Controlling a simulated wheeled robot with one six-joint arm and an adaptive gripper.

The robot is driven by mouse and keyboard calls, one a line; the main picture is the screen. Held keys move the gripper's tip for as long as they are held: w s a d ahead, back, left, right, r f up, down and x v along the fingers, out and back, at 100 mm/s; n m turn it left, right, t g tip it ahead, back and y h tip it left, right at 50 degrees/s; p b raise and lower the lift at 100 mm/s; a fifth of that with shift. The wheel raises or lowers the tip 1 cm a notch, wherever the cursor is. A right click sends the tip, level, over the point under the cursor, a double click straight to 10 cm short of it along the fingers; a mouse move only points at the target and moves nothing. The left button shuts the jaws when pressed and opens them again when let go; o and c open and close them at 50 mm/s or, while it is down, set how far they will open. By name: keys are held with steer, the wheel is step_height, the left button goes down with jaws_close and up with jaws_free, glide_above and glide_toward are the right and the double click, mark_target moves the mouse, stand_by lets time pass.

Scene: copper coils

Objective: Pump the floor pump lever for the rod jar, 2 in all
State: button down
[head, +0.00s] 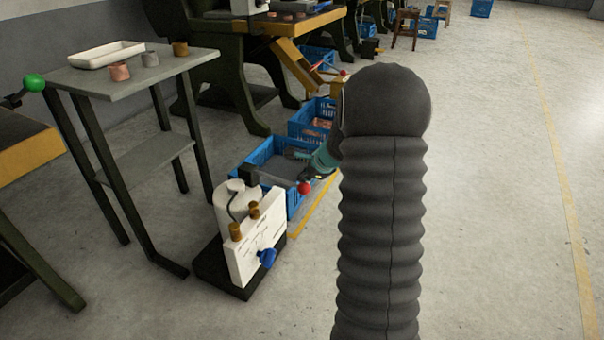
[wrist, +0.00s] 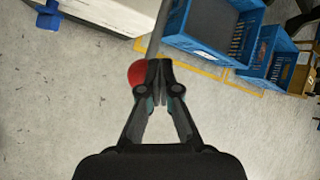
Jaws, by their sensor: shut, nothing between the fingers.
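The floor pump (head: 258,245) stands on a black base, with a white front panel, brass-coloured fittings and a blue knob. Its lever ends in a red ball (head: 304,188), low beside the blue crate. In the wrist view the red ball (wrist: 137,74) is just left of my fingertips, and the grey lever rod (wrist: 159,30) runs up from there. My gripper (wrist: 159,66) is shut and empty, with its tips against or very near the ball; I cannot tell whether they touch. In the head view my gripper (head: 310,176) is partly hidden by my arm. I cannot identify the rod jar.
Blue crates (head: 270,150) stand on the floor behind the pump. A side table (head: 140,68) with a white tray (head: 107,54) and small metal pieces stands to the left. Green machines line the back. The floor to the right (head: 490,200) is clear.

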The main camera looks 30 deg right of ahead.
steer(key=shift+s+d+f, duration=0.1)
steer(key=shift+s+f, duration=0.05)
steer(key=shift+f, duration=1)
stand_by(1.0)
stand_by(0.5)
steer(key=shift+w+a+r+p, duration=0.1)
steer(key=shift+w+r+p, duration=0.05)
steer(key=shift+r+p, duration=0.95)
steer(key=shift+w+a+r+p, duration=0.15)
steer(key=shift+r+p, duration=0.8)
steer(key=shift+r, duration=0.35)
steer(key=shift+w+a+r+p, duration=0.1)
steer(key=shift+w+r+p, duration=0.05)
steer(key=shift+r+p, duration=0.95)
steer(key=shift+r, duration=0.2)
steer(key=r+p, duration=0.2)
steer(key=r, duration=0.1)
steer(key=r+p, duration=0.1)
steer(key=p, duration=0.1)
steer(key=shift+w+a+r, duration=0.2)
steer(key=shift+w+r, duration=0.1)
steer(key=shift+r, duration=0.1)
